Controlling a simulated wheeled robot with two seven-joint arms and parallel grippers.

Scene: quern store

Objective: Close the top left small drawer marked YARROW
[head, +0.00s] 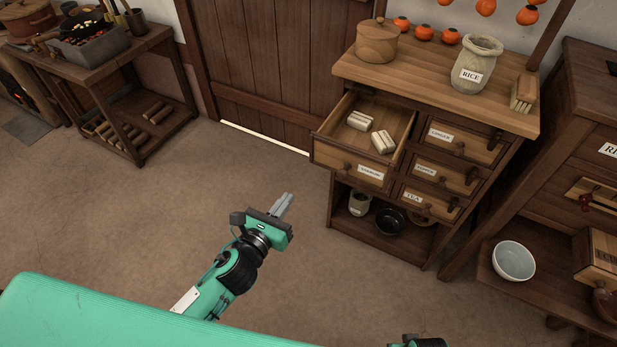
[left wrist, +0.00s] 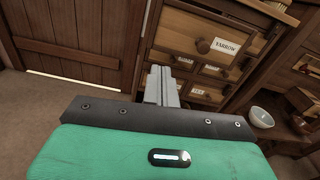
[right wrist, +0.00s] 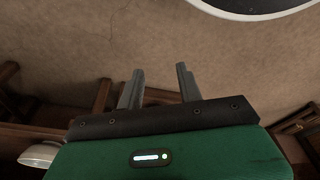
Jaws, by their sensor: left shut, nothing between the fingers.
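The YARROW drawer (head: 350,172) is the top left small drawer of the wooden chest (head: 430,78). It is pulled out, with pale wrapped bundles (head: 360,121) inside. Its front with a round knob (left wrist: 203,46) and the YARROW label (left wrist: 227,46) shows in the left wrist view. My left gripper (head: 285,203) is shut and empty, in front of and below the drawer front, apart from it. The left fingers also show in the left wrist view (left wrist: 161,86). My right gripper (right wrist: 158,85) is open and empty over the floor; only a bit of that arm shows at the head view's bottom edge.
Drawers marked GINGER (head: 440,135) and TEA (head: 413,196) are shut to the right. A lidded pot (head: 376,42) and a RICE jar (head: 476,66) stand on top. A white bowl (head: 513,261) sits on a shelf at right. The floor left of the chest is clear.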

